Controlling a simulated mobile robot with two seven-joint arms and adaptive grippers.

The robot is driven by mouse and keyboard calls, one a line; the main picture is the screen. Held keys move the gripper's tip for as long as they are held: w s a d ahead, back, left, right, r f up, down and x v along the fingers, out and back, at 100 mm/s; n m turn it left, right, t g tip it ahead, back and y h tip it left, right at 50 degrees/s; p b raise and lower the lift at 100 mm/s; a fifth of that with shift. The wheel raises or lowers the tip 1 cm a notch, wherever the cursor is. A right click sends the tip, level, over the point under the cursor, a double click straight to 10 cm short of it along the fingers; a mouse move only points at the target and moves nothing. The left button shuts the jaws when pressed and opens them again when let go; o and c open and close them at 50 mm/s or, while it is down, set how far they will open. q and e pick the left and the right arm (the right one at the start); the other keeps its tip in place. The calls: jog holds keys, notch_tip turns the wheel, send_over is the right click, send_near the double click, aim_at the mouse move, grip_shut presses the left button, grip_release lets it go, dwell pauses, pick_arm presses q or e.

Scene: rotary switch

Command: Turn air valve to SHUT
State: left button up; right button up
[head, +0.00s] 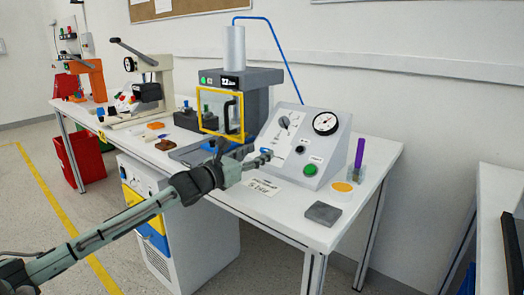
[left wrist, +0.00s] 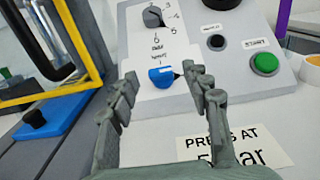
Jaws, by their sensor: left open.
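The air valve is a blue knob (left wrist: 161,77) low on the sloped face of a light grey control panel (head: 322,155). In the left wrist view it lies between and beyond the fingertips of my left gripper (left wrist: 162,90), which is open and empty. No finger clearly touches the knob. In the head view my left gripper (head: 243,156) is just in front of the panel's left part, and the blue knob (head: 267,151) shows by its right finger. Small lettering above the knob is too small to read surely. My right gripper is not in view.
The panel also has a grey rotary knob (left wrist: 153,17), a gauge (head: 326,123), a black button (left wrist: 216,42) and a green button (left wrist: 265,64). A press with a yellow frame (head: 241,115) stands to the left. A label card (left wrist: 240,145) lies in front.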

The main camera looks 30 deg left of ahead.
pick_arm(q)
jog(key=shift+w, duration=0.9)
jog(key=shift+w+d, duration=0.1)
jog(key=shift+w, duration=0.25)
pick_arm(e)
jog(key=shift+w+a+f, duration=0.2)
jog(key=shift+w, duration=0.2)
pick_arm(q)
grip_shut()
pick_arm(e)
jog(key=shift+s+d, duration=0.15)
